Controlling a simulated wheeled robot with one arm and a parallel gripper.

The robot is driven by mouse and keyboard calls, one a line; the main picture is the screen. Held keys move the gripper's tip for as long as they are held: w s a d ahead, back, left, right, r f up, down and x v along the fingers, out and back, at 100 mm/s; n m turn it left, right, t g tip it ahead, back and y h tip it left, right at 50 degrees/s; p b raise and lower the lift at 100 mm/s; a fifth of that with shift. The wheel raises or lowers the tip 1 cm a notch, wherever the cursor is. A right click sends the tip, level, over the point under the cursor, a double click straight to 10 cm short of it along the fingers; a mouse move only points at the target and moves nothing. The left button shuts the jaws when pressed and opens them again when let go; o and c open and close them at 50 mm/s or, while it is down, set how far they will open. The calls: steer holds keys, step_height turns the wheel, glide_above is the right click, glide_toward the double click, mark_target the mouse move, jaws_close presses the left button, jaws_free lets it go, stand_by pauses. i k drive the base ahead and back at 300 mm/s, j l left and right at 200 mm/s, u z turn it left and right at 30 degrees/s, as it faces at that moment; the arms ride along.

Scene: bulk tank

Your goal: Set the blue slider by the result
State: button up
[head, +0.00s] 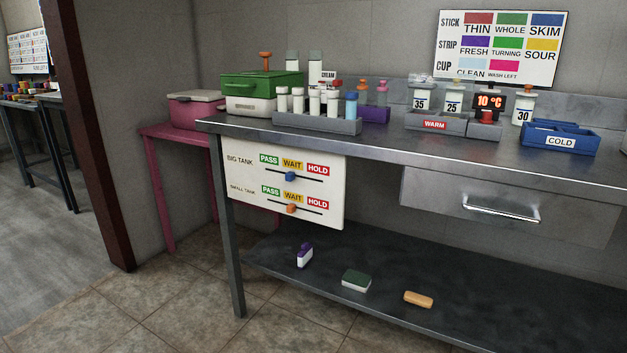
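The blue slider (290,177) sits on the upper track, labelled BIG TANK, of a white board (240,188) on the front left of the steel bench. It stands beneath the yellow WAIT label (292,164), between green PASS (269,160) and red HOLD (318,170). An orange slider (291,208) sits on the lower track, labelled SMALL TANK, beneath its own WAIT label. A wall chart (501,47) pairs STICK, STRIP and CUP colours with words. A display (490,101) reads 10 °C. My gripper is not in view.
The steel bench (380,143) carries a grey vial rack (317,125), a green-lidded box (258,87), a WARM holder (435,124) and a blue COLD tray (558,140). A drawer (505,205) is right of the board. A sponge (356,281) lies on the lower shelf. Tiled floor is clear in front.

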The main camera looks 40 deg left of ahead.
mark_target(289, 176)
steer(key=i+u, duration=0.1)
steer(key=u, duration=0.35)
steer(key=i+j+u, duration=0.1)
steer(key=u, duration=0.35)
steer(key=i+u, duration=0.15)
steer(key=u, duration=0.3)
steer(key=i+l+u, duration=0.1)
steer(key=u, duration=0.35)
